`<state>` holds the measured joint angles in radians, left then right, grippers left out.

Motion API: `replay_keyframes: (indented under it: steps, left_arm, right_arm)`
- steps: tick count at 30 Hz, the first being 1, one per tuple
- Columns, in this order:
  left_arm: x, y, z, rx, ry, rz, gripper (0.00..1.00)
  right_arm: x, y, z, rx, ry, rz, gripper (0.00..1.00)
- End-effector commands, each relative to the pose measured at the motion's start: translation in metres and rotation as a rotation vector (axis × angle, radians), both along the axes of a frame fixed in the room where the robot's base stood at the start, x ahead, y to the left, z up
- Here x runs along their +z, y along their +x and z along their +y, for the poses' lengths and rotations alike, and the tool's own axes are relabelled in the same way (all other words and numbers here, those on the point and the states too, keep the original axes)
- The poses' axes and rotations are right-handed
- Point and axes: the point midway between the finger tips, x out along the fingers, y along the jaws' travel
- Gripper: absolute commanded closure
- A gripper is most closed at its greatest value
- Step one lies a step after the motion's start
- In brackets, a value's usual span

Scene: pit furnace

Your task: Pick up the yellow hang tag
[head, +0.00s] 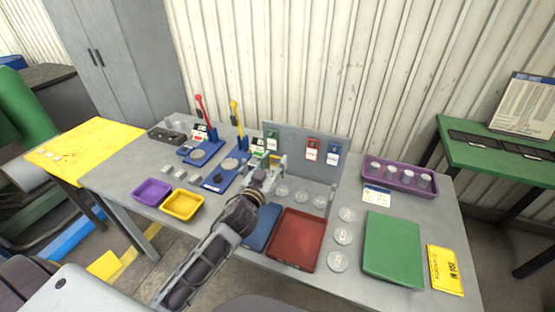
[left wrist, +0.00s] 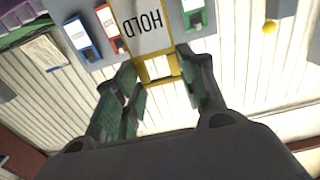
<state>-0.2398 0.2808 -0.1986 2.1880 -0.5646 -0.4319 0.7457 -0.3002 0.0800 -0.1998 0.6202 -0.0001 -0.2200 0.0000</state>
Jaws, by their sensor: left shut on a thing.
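The yellow hang tag (left wrist: 158,68), with a yellow frame and a white face reading HOLD, sits between the fingers of my left gripper (left wrist: 160,72) in the left wrist view. The gripper is shut on its yellow end. In the head view my left gripper (head: 272,168) is in front of the grey upright board (head: 290,132), and a bit of the yellow tag (head: 283,160) shows by the fingertips. I cannot tell whether the tag still touches the board. My right gripper is not in view.
Green (head: 272,141), red (head: 312,149) and blue (head: 333,154) hang tags are on the board. Left are purple (head: 152,192) and yellow (head: 183,205) bins and lever presses. A yellow IN USE sign (head: 445,270) lies right.

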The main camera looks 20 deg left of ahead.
Motion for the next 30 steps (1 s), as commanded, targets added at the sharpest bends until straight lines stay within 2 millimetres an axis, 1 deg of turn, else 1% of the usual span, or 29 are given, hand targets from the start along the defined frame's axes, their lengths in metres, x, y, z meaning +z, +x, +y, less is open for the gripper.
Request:
replay_keyframes:
  steps: [3,10,30]
  left_arm:
    - [-0.001,-0.01,0.0,0.0,-0.002,0.0,0.76]
    - [0.0,-0.021,0.001,0.0,-0.001,-0.001,0.76]
    - [0.0,-0.023,0.001,0.0,-0.001,-0.001,0.76]
  right_arm:
    - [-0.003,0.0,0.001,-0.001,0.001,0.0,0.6]
    - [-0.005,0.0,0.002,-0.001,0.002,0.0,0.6]
    - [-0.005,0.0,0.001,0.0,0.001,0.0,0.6]
